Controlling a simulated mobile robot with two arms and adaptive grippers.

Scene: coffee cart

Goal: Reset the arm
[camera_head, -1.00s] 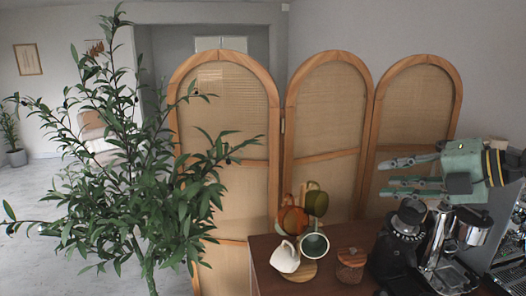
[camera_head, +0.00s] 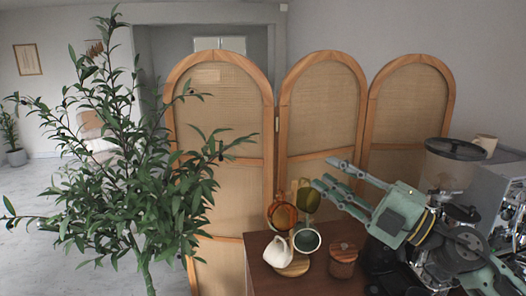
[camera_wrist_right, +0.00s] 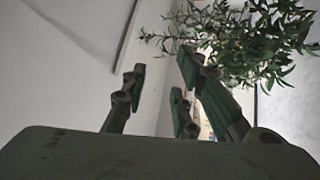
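My right gripper (camera_head: 328,175) is in the head view above the right part of the wooden counter (camera_head: 262,283), pointing left. Its green fingers are spread apart with nothing between them. In the right wrist view my right gripper (camera_wrist_right: 165,85) also shows its fingers apart and empty, with wall and leaves beyond. It hangs in the air in front of the folding screen, above and right of the mug rack. My left gripper is in neither view.
A wooden rack (camera_head: 293,267) holds a white cup (camera_head: 278,251), a green cup (camera_head: 307,240), an amber cup (camera_head: 282,213) and an olive cup (camera_head: 307,197). A lidded jar (camera_head: 343,262), grinder (camera_head: 455,149) and coffee machine (camera_head: 502,190) stand right. A plant (camera_head: 140,190) fills the left; a screen (camera_head: 320,110) stands behind.

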